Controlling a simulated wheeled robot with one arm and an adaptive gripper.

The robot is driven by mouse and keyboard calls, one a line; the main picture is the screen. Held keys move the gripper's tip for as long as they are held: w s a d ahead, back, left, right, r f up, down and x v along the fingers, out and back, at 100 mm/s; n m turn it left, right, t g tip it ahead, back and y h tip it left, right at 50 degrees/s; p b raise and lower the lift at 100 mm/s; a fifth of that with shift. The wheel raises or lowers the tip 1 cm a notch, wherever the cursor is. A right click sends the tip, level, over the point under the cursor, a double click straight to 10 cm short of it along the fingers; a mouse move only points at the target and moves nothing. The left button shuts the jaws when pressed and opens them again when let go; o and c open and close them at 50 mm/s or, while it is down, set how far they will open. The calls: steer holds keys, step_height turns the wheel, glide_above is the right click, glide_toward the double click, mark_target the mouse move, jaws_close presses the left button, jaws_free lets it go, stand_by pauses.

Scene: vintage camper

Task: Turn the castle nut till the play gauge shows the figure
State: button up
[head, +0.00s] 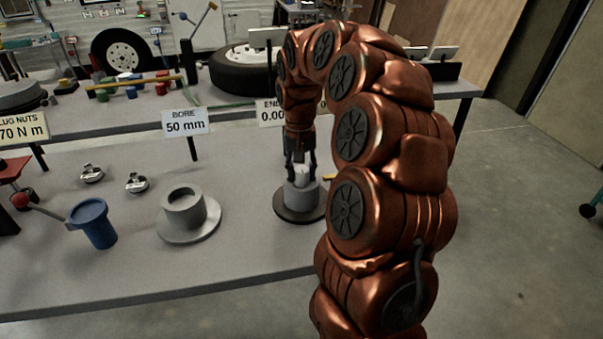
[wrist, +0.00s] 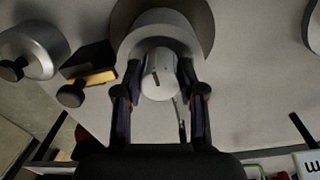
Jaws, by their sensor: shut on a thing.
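My gripper (head: 301,162) points straight down at the back right of the bench. Its fingers are shut on a small light grey castle nut (wrist: 160,82), one finger on each side of it. The nut sits on a grey hub (head: 303,194) with a wide dark round base (head: 290,213). The hub also shows in the wrist view (wrist: 163,30). The play gauge sign (head: 268,113) stands behind; it reads "EN" and "0.00", and my arm hides its right part.
A flanged bore ring (head: 186,212), a blue cup (head: 93,222) and two small metal parts lie to the left. The bore sign (head: 185,122) reads 50 mm. A yellow piece (wrist: 92,79) lies near the hub. The front of the bench (head: 200,265) is clear.

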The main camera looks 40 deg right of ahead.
mark_target(300, 170)
steer(key=o, duration=1.1)
steer(key=shift+o, duration=0.2)
steer(key=shift+r, duration=0.1)
step_height(300, 170, up, 12)
steer(key=shift+a, duration=0.15)
steer(key=shift+w, duration=0.1)
stand_by(0.3)
